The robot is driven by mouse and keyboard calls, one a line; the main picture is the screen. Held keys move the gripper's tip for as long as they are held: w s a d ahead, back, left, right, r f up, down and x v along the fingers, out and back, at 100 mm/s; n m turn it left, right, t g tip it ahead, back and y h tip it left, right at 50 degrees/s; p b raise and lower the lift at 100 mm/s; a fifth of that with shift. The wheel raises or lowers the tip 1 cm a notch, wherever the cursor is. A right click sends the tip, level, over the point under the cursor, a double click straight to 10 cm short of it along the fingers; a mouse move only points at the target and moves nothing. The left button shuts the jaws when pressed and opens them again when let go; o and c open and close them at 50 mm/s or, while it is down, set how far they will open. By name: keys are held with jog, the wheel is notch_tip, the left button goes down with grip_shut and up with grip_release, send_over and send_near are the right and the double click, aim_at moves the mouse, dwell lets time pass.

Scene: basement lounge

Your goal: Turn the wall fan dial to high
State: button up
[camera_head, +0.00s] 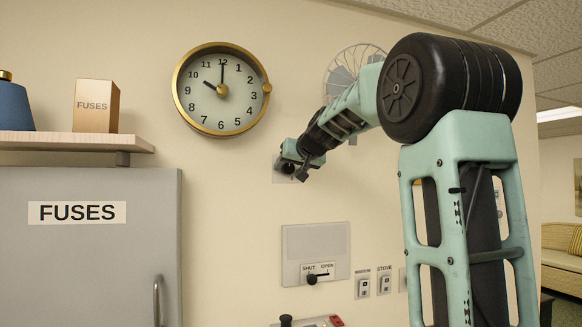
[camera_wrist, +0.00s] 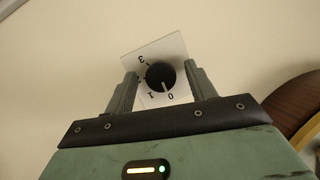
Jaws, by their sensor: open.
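The fan dial is a round black knob (camera_wrist: 160,75) on a square white plate (camera_wrist: 172,48) on the wall, seen in the wrist view. The plate shows 0, 1 and 3; the mark between 1 and 3 is mostly hidden by the left finger. The knob's white pointer points to 0. My gripper (camera_wrist: 161,82) is open, with one finger on each side of the knob and gaps visible. In the head view, my gripper (camera_head: 295,166) covers most of the dial plate (camera_head: 281,178). The wall fan (camera_head: 345,66) is above, partly behind my arm.
A round clock (camera_head: 221,89) hangs left of the dial. A SHUT/OPEN lever panel (camera_head: 316,244) is below, with small switches (camera_head: 363,287) beside it. A grey FUSES cabinet (camera_head: 95,265) and a shelf (camera_head: 75,143) with a FUSES box (camera_head: 96,106) stand left.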

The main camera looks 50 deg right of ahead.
jog(key=shift+c, duration=0.2)
jog(key=c, duration=0.9)
